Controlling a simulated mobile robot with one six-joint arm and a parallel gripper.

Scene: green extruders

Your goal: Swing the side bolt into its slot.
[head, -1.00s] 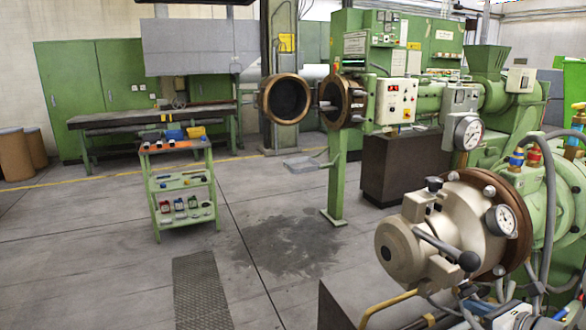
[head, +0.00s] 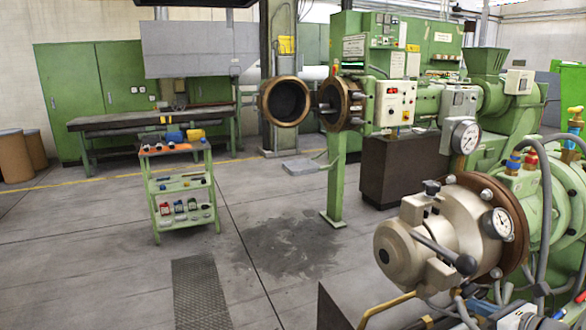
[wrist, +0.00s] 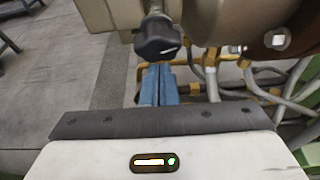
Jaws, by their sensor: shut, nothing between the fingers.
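A beige machine head (head: 420,235) stands at the right in the head view, bolted to a brown flange (head: 513,215). A dark knob (head: 432,187) sits on its top, and a lever with a black ball (head: 466,264) crosses its front. In the wrist view a bolt with a black lobed knob (wrist: 158,40) hangs at the beige head (wrist: 108,12). My gripper (wrist: 159,68) is shut and empty, its blue fingers just below the knob; I cannot tell if they touch it. The slot is not clearly visible.
Grey hoses and yellow pipes (wrist: 205,65) run close to the right of my fingers. A pressure gauge (head: 501,224) sticks out of the head. A green trolley (head: 182,190) stands left on open floor, and a green extruder (head: 430,100) stands behind.

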